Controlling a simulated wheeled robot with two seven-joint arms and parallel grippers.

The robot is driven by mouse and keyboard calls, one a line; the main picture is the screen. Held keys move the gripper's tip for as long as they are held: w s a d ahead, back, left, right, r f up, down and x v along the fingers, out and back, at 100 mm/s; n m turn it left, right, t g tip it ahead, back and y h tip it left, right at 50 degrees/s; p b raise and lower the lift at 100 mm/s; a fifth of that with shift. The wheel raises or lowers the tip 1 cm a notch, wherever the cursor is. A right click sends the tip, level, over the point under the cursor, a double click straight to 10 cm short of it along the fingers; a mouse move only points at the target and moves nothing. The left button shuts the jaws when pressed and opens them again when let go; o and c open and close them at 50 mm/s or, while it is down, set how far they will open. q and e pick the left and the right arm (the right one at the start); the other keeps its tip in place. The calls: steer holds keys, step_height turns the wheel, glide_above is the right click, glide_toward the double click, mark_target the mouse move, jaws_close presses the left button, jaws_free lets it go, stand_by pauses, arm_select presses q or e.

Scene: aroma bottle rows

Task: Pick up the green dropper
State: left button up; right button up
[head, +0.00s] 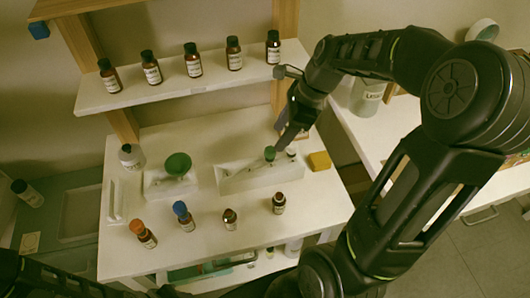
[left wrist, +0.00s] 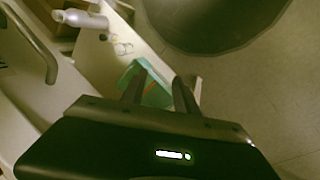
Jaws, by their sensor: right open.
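Bottles with orange (head: 137,226) and blue (head: 180,207) caps stand along the table front with two dark-capped ones. A shelf (head: 190,83) of brown bottles stands behind.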

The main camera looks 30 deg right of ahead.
mark_target(271, 149)
steer(key=shift+x, duration=1.3)
steer(key=shift+a+f, duration=0.1)
steer(key=x, duration=0.5)
steer(key=shift+p, duration=0.35)
steer(key=shift+c, duration=0.4)
steer(key=c, duration=0.7)
